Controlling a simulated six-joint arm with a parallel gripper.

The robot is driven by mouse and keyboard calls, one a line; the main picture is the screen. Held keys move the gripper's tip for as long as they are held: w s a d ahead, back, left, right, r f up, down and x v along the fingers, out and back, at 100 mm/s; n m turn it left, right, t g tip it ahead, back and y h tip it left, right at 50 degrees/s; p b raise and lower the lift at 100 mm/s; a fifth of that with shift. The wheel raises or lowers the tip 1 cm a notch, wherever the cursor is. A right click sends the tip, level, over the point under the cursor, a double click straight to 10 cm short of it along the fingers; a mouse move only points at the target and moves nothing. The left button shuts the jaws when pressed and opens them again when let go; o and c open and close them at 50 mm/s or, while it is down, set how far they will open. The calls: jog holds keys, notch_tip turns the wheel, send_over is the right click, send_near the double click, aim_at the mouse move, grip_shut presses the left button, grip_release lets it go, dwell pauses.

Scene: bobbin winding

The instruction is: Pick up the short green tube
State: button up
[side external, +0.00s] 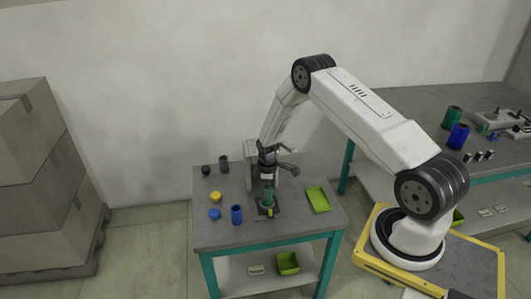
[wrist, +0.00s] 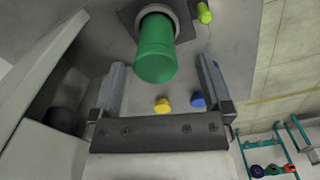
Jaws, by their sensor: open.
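The green tube (side external: 268,195) stands upright on a dark square base on the near grey table, in the side external view. In the wrist view the green tube (wrist: 155,55) rises from a round seat in that base, its closed-looking end toward me. My gripper (side external: 268,178) is over the tube, pointing down. In the wrist view my open gripper (wrist: 159,66) has one finger on each side of the tube's near end, with a gap on both sides. How far down the tube the fingertips reach is hard to tell.
A grey machine (side external: 250,160) stands just behind my gripper. A green tray (side external: 318,200) lies to the right. A yellow-green knob (wrist: 204,12) sits beside the base.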

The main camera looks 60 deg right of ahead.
jog(key=shift+w+d+f, duration=0.1)
jog(key=shift+d+f, duration=0.05)
jog(key=shift+f, duration=2.5)
grip_shut()
